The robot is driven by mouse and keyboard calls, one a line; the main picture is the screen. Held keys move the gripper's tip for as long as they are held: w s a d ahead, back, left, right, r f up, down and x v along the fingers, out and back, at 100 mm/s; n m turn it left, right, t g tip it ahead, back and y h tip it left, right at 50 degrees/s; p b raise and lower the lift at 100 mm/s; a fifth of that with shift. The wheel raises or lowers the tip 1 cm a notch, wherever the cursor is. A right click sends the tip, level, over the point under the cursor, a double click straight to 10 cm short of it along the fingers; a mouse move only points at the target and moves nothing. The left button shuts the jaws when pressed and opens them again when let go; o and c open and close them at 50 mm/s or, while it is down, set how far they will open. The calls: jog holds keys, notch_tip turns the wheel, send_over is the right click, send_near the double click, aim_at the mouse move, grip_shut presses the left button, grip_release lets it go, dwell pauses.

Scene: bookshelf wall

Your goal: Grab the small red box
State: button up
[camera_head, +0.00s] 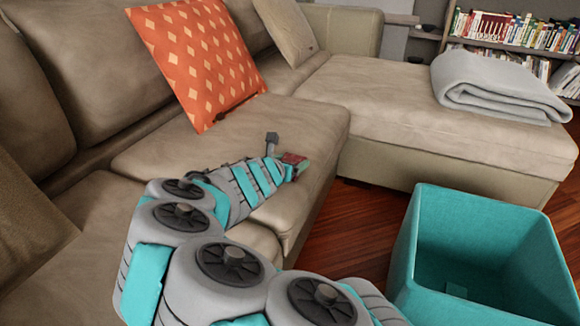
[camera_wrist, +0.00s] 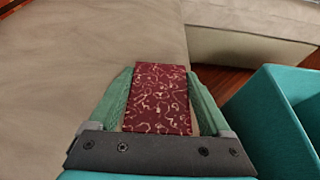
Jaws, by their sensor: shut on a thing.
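The small red box (camera_wrist: 158,98) has a pale swirl pattern and sits between the two green fingers of my gripper (camera_wrist: 160,100) in the wrist view. Both fingers press against its sides, so my gripper is shut on it. In the head view the red box (camera_head: 293,159) shows small at the end of my arm, over the sofa seat near its front edge. My gripper (camera_head: 298,166) is partly hidden there by the box and my wrist. I cannot tell whether the box touches the cushion.
A beige sofa (camera_head: 190,150) fills the left and middle, with an orange patterned cushion (camera_head: 200,60). A folded grey blanket (camera_head: 500,85) lies on the chaise. An open teal bin (camera_head: 415,250) stands on the wooden floor at right. Bookshelves (camera_head: 515,30) stand behind.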

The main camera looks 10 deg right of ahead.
jog(key=shift+c, duration=0.8)
